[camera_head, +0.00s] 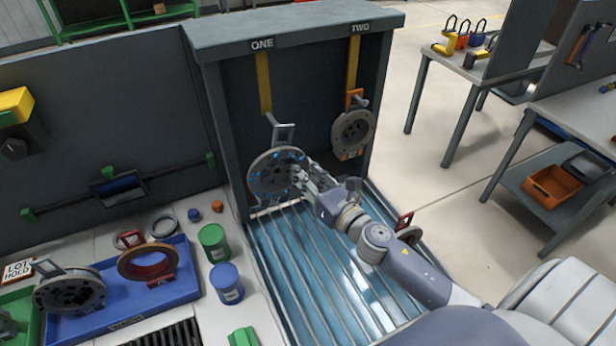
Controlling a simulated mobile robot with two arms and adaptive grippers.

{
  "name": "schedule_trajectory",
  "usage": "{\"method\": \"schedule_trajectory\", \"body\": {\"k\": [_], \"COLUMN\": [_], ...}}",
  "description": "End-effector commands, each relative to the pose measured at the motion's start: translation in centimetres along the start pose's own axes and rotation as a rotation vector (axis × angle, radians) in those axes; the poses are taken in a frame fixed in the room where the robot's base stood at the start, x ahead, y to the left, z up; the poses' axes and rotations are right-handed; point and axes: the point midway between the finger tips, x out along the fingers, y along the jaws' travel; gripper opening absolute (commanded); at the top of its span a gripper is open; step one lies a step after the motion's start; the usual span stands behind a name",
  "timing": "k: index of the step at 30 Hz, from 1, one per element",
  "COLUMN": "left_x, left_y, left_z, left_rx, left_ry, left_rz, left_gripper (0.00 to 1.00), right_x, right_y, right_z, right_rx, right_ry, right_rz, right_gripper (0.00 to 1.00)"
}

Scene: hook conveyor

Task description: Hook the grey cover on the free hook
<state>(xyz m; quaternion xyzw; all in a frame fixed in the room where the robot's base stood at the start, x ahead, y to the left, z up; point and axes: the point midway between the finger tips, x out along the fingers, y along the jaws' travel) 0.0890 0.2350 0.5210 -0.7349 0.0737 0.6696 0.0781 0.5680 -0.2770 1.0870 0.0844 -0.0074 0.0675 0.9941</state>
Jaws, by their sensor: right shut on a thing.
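A round grey cover (262,181) with blue marks and a square loop handle (291,133) on top is upright in the booth, under the label ONE. My right gripper (298,178) is shut on it from the right, and the fingertips are partly hidden against the cover. The hook under ONE (268,117) hangs on a yellow strap (263,80). The loop is right beside and just below this hook; I cannot tell whether they touch. The hook under TWO (354,97) bears another round grey cover (353,133) with orange parts. My left gripper is not in view.
The booth (222,130) has a slatted floor (300,265). At left, a blue tray (190,287) holds another grey cover (70,291) and a reddish ring part (148,263). A green can (213,241) and a blue can (227,284) stand beside it.

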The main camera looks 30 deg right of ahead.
Motion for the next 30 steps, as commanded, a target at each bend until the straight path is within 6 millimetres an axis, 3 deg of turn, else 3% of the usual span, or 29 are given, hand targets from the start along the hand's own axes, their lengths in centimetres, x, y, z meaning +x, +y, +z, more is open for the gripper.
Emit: {"method": "schedule_trajectory", "body": {"k": [30], "left_x": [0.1], "left_y": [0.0], "left_z": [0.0], "left_rx": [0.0], "left_ry": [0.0], "left_rz": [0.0], "left_gripper": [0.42], "right_x": [6.0], "right_y": [-1.1], "right_z": [-0.1], "right_rx": [0.0], "right_ry": [-0.003], "right_rz": [0.002], "right_gripper": [0.0]}}
